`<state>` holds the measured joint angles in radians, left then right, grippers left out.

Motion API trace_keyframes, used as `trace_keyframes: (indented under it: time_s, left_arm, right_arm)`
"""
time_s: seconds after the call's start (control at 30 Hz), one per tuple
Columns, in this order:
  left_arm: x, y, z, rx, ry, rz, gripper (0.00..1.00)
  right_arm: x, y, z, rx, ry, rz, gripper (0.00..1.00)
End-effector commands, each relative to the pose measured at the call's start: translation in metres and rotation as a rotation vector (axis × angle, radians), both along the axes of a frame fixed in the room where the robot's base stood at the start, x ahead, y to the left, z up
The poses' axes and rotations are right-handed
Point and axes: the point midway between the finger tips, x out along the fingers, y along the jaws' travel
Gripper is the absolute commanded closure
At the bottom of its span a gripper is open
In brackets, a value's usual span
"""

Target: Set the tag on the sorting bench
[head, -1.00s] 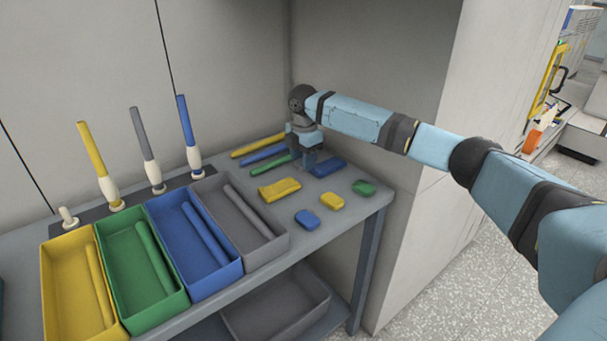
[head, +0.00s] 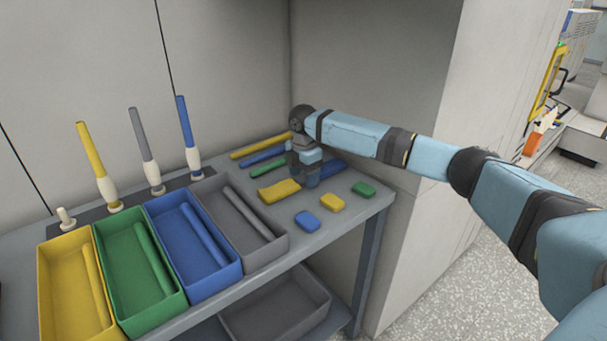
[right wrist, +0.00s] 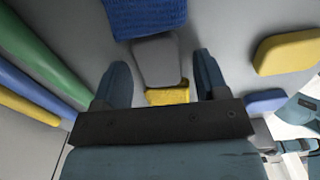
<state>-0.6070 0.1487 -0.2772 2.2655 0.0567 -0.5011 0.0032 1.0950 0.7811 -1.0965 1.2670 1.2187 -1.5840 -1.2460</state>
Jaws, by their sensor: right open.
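My right gripper (head: 308,184) points down at the far right part of the sorting bench (head: 352,215), between a blue pad and a yellow pad. In the right wrist view its two fingers (right wrist: 165,85) are apart. A grey flat piece (right wrist: 157,62) shows between and beyond the fingertips; it may be the tag, but no label shows. The gripper hides it in the head view. The ribbed blue pad (right wrist: 145,15) is just beyond it, and a yellow edge (right wrist: 168,96) shows on the near side. My left gripper is not in view.
Yellow, green, blue and grey bins (head: 262,247) line the bench front. Colored rods (head: 262,145) lie behind the gripper. Small blue (head: 307,219), yellow (head: 332,202) and green (head: 364,188) blocks lie to its right and front. Upright spindles (head: 189,135) stand at the back left.

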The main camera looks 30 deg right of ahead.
Motion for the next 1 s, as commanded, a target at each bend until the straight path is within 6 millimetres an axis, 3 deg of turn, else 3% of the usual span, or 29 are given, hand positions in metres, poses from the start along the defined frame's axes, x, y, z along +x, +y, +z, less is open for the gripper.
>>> trace_keyframes:
  time_s: [0.17,0.6,0.8,1.0]
  left_arm:
    - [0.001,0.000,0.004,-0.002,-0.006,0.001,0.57]
    - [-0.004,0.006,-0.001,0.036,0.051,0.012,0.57]
    - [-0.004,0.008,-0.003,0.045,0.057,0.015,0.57]
    - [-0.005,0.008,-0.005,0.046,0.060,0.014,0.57]
  right_arm:
    - [0.000,0.000,0.015,0.000,-0.002,0.001,0.33]
    - [0.000,0.000,0.103,0.001,-0.001,0.001,0.33]
    - [0.000,0.000,0.120,0.001,0.000,0.000,0.33]
    - [0.000,0.000,0.123,0.000,0.000,0.000,0.33]
